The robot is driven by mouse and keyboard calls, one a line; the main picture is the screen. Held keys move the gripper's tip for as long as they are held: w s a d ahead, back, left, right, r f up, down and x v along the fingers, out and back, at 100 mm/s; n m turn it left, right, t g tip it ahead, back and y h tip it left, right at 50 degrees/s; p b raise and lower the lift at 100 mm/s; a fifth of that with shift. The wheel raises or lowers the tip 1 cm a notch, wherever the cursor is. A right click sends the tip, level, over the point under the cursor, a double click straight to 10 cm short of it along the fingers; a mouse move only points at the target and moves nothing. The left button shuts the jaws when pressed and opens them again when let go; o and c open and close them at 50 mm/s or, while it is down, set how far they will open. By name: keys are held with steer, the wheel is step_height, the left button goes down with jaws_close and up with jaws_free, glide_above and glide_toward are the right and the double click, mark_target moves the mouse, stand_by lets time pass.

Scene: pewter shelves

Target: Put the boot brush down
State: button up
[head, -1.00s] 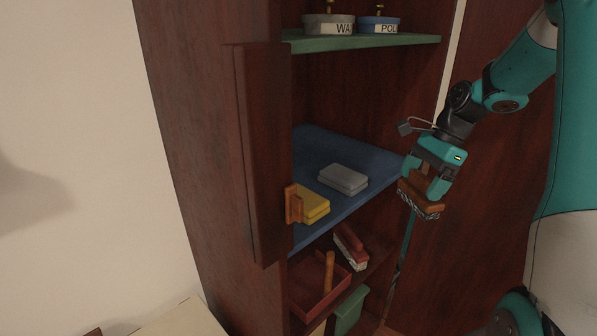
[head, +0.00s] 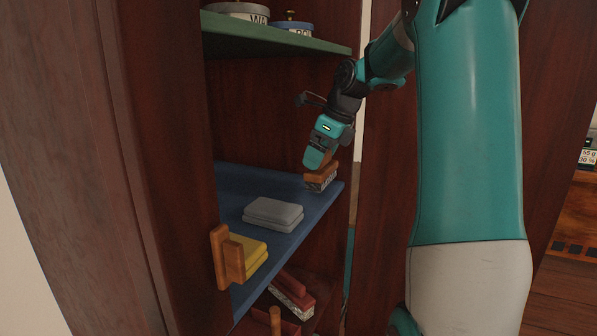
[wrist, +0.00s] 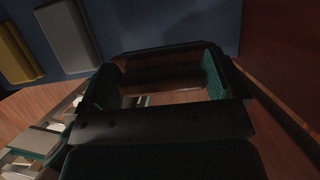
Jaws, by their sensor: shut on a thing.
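The boot brush (head: 321,180) has a brown wooden back and pale bristles that face down. My gripper (head: 323,162) is shut on it from above. In the head view the brush shows at the right end of the blue shelf (head: 240,186), by its front edge. I cannot tell whether the bristles touch the shelf. In the wrist view the brush's brown back (wrist: 162,78) lies between my two finger pads, with the shelf edge behind it and floor showing below.
A folded grey cloth (head: 273,214) and a folded yellow cloth (head: 255,254) lie left of the brush. An open door with a wooden handle (head: 228,257) stands at the left. A green shelf (head: 270,39) with tins is above; a red brush (head: 292,291) lies below.

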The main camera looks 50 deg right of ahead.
steer(key=w+f, duration=0.1)
steer(key=w+a+f+b, duration=0.1)
steer(key=w, duration=0.1)
steer(key=w+f+b, duration=0.1)
steer(key=shift+w+a+f, duration=0.2)
steer(key=shift+a+f, duration=0.1)
steer(key=shift+f, duration=0.05)
steer(key=shift+r, duration=0.1)
steer(key=o, duration=0.7)
steer(key=a+p+v, duration=0.1)
steer(key=p+v, duration=0.2)
steer(key=v, duration=0.3)
steer(key=s+d, duration=0.1)
steer(key=s, duration=0.2)
steer(key=s+d, duration=0.2)
steer(key=s, duration=0.2)
steer(key=s+d+f, duration=0.1)
steer(key=s+d, duration=0.1)
steer(key=s, duration=0.2)
steer(key=shift+p, duration=0.4)
